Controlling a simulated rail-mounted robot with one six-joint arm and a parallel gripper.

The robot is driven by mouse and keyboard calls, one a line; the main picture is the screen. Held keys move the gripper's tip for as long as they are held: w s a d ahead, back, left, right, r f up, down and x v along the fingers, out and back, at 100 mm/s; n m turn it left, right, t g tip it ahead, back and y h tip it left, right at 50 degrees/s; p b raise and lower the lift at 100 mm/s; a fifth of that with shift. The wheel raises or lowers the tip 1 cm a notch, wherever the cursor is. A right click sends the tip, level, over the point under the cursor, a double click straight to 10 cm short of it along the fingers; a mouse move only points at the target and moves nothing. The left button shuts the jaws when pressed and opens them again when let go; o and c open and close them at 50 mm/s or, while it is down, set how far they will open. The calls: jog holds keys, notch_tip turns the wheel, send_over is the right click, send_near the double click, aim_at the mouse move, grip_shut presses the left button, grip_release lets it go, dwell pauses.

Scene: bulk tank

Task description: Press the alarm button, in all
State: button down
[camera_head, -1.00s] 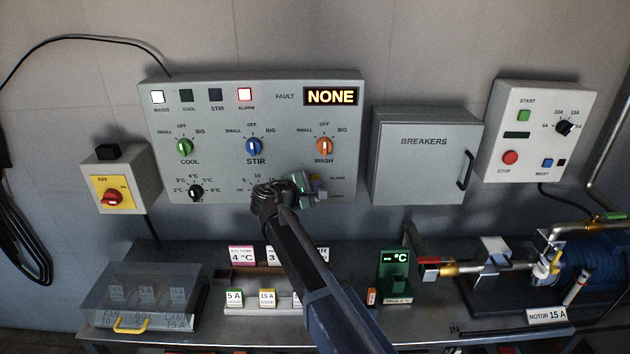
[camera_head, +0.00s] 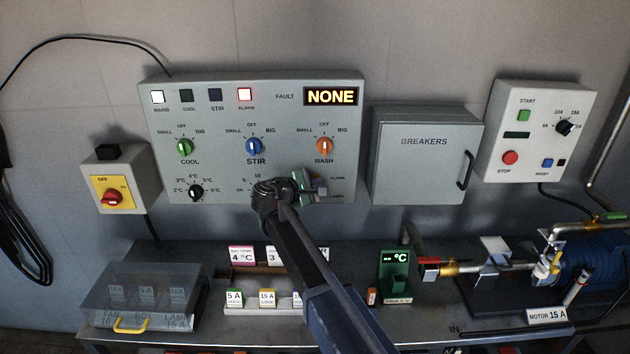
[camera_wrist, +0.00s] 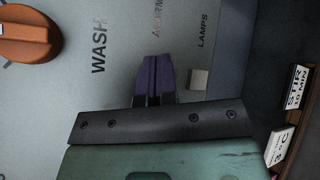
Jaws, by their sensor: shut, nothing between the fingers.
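The grey control panel (camera_head: 215,118) hangs on the wall in the head view. Its ALARM lamp (camera_head: 245,95) glows with a red rim, and the fault display (camera_head: 331,96) reads NONE. My gripper (camera_head: 318,187) is at the panel's lower right, beside the ALARM and LAMPS labels. In the wrist view its purple fingers (camera_wrist: 153,78) are shut and empty, in line with the partly covered ALARM label (camera_wrist: 158,18). The alarm button itself is not visible there; the fingers cover that spot. A pale square button (camera_wrist: 198,79) under the LAMPS label shows just right of the fingers. I cannot tell whether the fingertips touch the panel.
The orange WASH knob (camera_head: 324,146) is above my gripper. The breaker box (camera_head: 420,165) is to the right, and the main switch box (camera_head: 115,180) to the left. Below, the bench holds a green thermometer (camera_head: 394,270) and several labelled cards.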

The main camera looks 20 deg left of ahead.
jog(key=shift+w, duration=0.15)
dwell(0.4)
jog(key=shift+s+d, duration=0.25)
jog(key=shift+s, duration=0.5)
jog(key=s, duration=0.1)
jog(key=s+d, duration=0.1)
jog(key=s, duration=0.2)
jog(key=shift+s+d, duration=0.35)
jog(key=shift+s, duration=0.05)
dwell(0.4)
